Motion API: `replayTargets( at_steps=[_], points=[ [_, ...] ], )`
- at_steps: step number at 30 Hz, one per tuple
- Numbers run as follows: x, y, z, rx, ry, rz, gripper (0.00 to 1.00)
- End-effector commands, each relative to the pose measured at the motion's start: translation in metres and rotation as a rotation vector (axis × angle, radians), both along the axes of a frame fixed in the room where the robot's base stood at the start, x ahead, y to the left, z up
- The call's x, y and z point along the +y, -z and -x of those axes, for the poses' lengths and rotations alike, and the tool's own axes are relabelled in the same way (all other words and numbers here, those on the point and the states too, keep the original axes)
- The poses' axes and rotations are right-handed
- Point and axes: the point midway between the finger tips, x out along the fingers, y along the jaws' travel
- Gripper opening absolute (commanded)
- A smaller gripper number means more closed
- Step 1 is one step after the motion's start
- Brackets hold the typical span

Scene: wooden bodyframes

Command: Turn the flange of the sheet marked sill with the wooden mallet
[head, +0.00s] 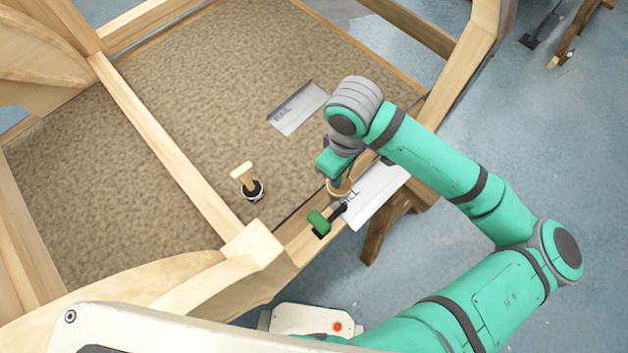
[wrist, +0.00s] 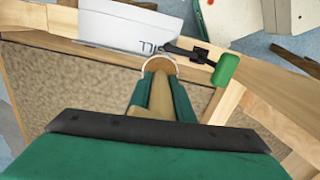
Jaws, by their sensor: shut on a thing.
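The sill sheet (head: 378,196) is pale metal and lies on the frame's near rail, sticking out over its outer edge. My arm hides part of its lettering. It shows at the top of the wrist view (wrist: 125,27). A clamp with a green handle (head: 319,222) sits at its corner, also in the wrist view (wrist: 226,69). My gripper (wrist: 160,88) is shut on a wooden tool, apparently the mallet (wrist: 159,68), with a round, pale-rimmed end. In the head view the mallet's round end (head: 339,188) is just above the rail beside the sheet; contact is unclear.
A second sheet, marked RAIL (head: 298,107), lies on the brown floor panel (head: 200,70). A wooden T-shaped piece (head: 243,172) stands in a small dark, white-rimmed holder on the panel. Wooden beams (head: 175,155) enclose the panel.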

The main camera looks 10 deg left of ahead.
Motion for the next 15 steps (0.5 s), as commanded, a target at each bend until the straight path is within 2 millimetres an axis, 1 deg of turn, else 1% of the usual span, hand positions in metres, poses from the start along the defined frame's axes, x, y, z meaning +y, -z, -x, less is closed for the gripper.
replayTargets(
  at_steps=[1, 6, 9, 12, 15],
  points=[
    [-0.018, -0.007, -0.005, -0.004, 0.058, 0.009, 0.00],
    [-0.066, -0.030, -0.016, -0.006, 0.245, 0.006, 0.00],
    [-0.088, -0.042, -0.019, -0.007, 0.335, 0.003, 0.00],
    [-0.103, -0.052, -0.020, -0.009, 0.404, -0.001, 0.00],
    [-0.113, -0.058, -0.022, -0.013, 0.447, -0.004, 0.00]
  ],
)
